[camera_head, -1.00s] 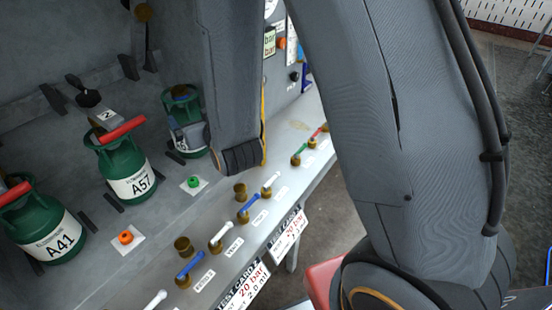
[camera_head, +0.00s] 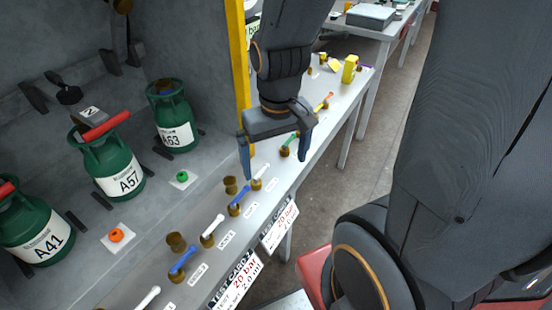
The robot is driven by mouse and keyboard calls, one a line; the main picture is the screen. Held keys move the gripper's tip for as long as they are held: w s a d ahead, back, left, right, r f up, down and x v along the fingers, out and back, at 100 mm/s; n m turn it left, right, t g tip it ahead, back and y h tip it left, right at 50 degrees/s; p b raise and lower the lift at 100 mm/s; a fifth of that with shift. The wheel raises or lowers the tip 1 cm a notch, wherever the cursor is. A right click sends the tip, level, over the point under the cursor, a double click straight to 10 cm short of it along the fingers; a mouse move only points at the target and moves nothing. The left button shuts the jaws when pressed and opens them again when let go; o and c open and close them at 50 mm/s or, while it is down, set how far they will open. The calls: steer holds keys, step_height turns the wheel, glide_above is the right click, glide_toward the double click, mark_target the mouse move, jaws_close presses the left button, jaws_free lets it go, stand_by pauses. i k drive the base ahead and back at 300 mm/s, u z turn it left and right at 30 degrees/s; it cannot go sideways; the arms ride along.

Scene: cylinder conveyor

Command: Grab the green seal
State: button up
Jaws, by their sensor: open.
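The green seal (camera_head: 182,177) is a small green ring-like piece on a white square pad on the grey bench, in front of the green cylinders. My gripper (camera_head: 273,163) is to the right of it, pointing down over the row of coloured handles. Its two fingers are spread wide with nothing held between them. A gap of bench lies between the left finger and the green seal. The seal is fully in view.
Green cylinders A41 (camera_head: 42,232), A57 (camera_head: 118,172) and A63 (camera_head: 173,125) stand behind the seal. An orange seal (camera_head: 116,235) sits on another pad. Brass valves with blue handles (camera_head: 183,259) and white handles line the bench's front. A yellow post (camera_head: 238,70) rises behind my gripper.

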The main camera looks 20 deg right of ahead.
mark_target(182, 177)
steer(key=u, duration=2.85)
steer(key=k, duration=0.95)
steer(key=z, duration=1.65)
steer(key=i, duration=0.5)
steer(key=z, duration=0.1)
